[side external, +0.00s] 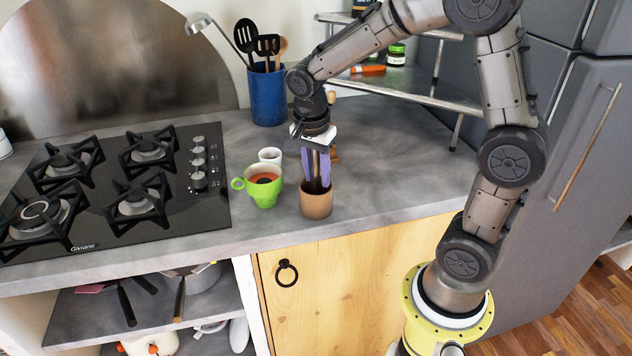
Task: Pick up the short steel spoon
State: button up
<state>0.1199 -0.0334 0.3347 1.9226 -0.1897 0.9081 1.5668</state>
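A brown cup (316,203) stands upright near the counter's front edge. My gripper (317,180) points straight down over it, and its purple-sided fingers reach to about the cup's mouth. Thin upright shapes show between and beside the fingers. They are too small and too covered to tell apart, and I cannot make out the short steel spoon among them. Whether the fingers are closed on anything is not clear.
A green mug (262,192) with reddish contents and a small white cup (270,156) stand close left of the brown cup. A blue utensil holder (268,95) is behind. The gas hob (105,190) lies left. A metal shelf (410,95) is behind right; the counter right is clear.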

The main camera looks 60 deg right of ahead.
jog(key=shift+c, duration=0.3)
grip_shut()
jog(key=shift+r, duration=0.1)
